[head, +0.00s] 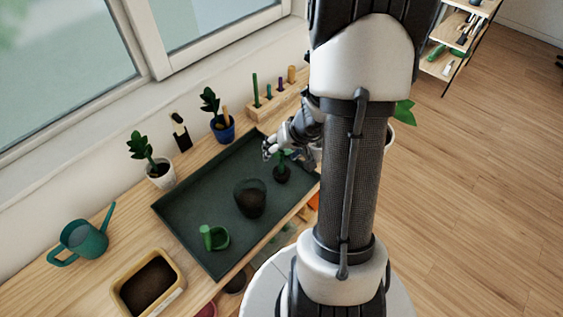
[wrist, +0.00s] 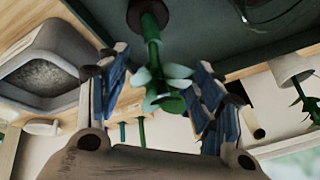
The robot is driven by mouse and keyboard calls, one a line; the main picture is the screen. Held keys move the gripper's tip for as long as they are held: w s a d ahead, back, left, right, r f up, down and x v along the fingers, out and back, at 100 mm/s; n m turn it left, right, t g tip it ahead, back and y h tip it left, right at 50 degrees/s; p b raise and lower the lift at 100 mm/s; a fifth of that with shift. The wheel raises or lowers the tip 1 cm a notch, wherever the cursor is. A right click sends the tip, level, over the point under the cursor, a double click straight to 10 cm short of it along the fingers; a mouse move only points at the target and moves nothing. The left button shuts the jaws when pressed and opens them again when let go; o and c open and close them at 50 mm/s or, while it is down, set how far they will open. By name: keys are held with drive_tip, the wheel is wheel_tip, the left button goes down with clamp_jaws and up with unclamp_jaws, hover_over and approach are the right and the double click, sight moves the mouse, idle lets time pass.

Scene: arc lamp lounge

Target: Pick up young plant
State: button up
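The young plant (head: 282,173) has a green stem and leaves rising from a dark root ball. It stands on the dark green tray (head: 190,222), near its right end. In the wrist view the young plant (wrist: 152,50) shows its stem and leaves between the fingers, with the root ball at the top. My gripper (wrist: 160,88) is open, its blue-padded fingers on either side of the leaves with visible gaps. In the head view my gripper (head: 270,150) is just beside the plant top, partly hidden by my arm.
A dark, clear-rimmed pot (head: 250,199) and a green cup (head: 214,238) stand on the tray. Potted plants (head: 161,174) (head: 222,127) and a peg rack (head: 275,98) line the window side. A watering can (head: 83,240) and soil box (head: 149,285) are at left.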

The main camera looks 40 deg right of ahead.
drive_tip(key=c, duration=1.1)
drive_tip(key=shift+r, duration=0.1)
drive_tip(key=shift+c, duration=0.2)
